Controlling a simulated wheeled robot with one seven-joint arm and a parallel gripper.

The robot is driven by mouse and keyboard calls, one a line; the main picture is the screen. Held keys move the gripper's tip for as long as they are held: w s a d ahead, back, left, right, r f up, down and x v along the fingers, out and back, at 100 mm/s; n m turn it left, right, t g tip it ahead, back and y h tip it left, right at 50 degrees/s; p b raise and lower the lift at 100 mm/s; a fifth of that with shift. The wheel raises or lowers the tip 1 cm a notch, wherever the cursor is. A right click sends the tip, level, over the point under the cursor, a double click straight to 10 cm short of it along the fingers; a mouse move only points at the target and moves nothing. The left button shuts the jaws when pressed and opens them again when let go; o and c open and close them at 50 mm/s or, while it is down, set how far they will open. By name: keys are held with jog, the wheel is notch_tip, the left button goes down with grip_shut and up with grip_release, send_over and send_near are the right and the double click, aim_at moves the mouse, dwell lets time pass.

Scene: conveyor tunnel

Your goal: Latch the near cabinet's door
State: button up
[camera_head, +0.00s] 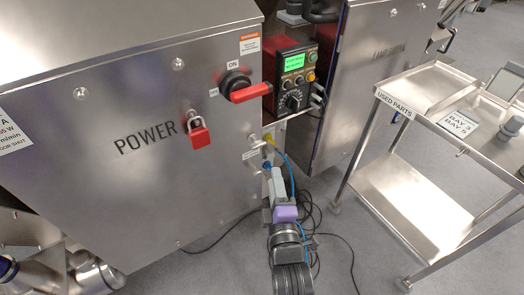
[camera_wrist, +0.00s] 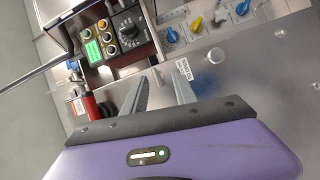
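The near cabinet's steel door (camera_head: 130,180), marked POWER, fills the left of the head view; I cannot tell whether it sits flush in its frame. It carries a red rotary handle (camera_head: 250,92) by the ON mark and a red padlock (camera_head: 198,134). A small silver fitting (camera_head: 254,140) sits at its right edge, above a small white label (camera_head: 250,155). My gripper (camera_head: 270,175) is low beside that right edge. In the wrist view my gripper (camera_wrist: 162,82) is open, its grey fingers apart with nothing visible between them. The red handle (camera_wrist: 93,105) shows left of the fingers.
A control box with a green screen (camera_head: 294,62) stands behind the door's right edge. Blue and yellow knobs (camera_wrist: 195,24) are beyond my fingers. Cables lie on the floor. A used-parts cart (camera_head: 400,185) stands right; a second cabinet (camera_head: 372,70) is behind.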

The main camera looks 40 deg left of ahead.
aim_at(259, 147)
jog(key=shift+w+a+r+n+y+b, duration=0.15)
jog(key=shift+w+a+r+n+b, duration=0.2)
jog(key=shift+w+a, duration=1.1)
jog(key=shift+w+a+r+n+y+b, duration=0.1)
jog(key=shift+w+a+r+n+b, duration=0.5)
jog(key=shift+a, duration=1.5)
jog(key=shift+w+a+f+n+y+b, duration=0.15)
jog(key=shift+w+a+n+b, duration=0.1)
jog(key=shift+w+a, duration=1.35)
jog(key=shift+s+a+r, duration=0.1)
jog(key=shift+s, duration=0.1)
grip_shut()
